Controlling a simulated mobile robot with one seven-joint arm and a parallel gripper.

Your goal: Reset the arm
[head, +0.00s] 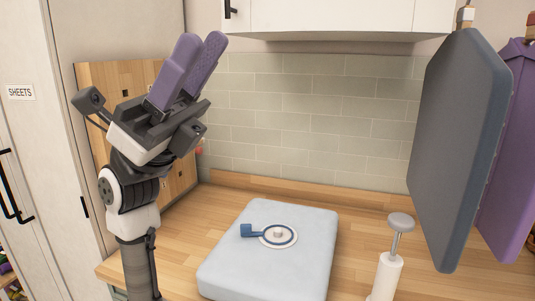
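My gripper (203,40) is raised at the left of the head view. Its two purple fingers point up and slightly right, with a gap between the tips. Nothing shows between them. My arm (135,225) stands nearly upright below it, in front of the wooden board and the left part of the counter. The gripper is well above the counter and apart from the things on it. The lower arm is cut off by the frame's bottom edge.
A light blue pad (270,270) lies on the wooden counter (345,225), with a round disc and a blue-handled piece on it. A white post (386,278) stands right of it. Grey (455,150) and purple (505,160) panels hang at right. A cabinet (335,15) is above.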

